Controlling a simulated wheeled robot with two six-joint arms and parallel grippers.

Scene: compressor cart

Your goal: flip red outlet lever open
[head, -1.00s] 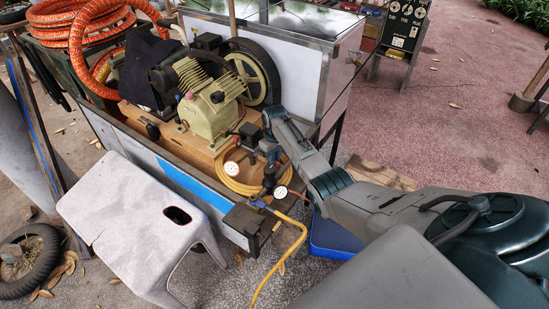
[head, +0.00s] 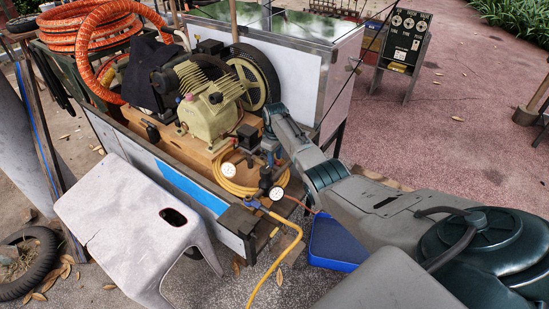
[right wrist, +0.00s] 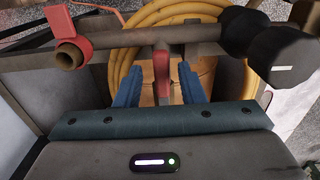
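My right gripper (right wrist: 160,88) is open, with its two blue fingers on either side of a red lever (right wrist: 162,72). The lever hangs down from a grey horizontal pipe (right wrist: 130,42), and small gaps show between it and the fingers. A second red fitting (right wrist: 67,35) sits at the pipe's left open end. In the head view my right gripper (head: 271,156) reaches over the cart's near right corner, beside the pipework and two white gauges (head: 229,170). The red lever is not clearly visible there. My left gripper is not in view.
A dark round knob or regulator (right wrist: 280,52) stands close right of my fingers. Coiled yellow hose (right wrist: 135,20) lies behind the pipe. The compressor (head: 212,110) sits on the cart. A white stool (head: 120,215) and a blue tray (head: 335,240) stand in front.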

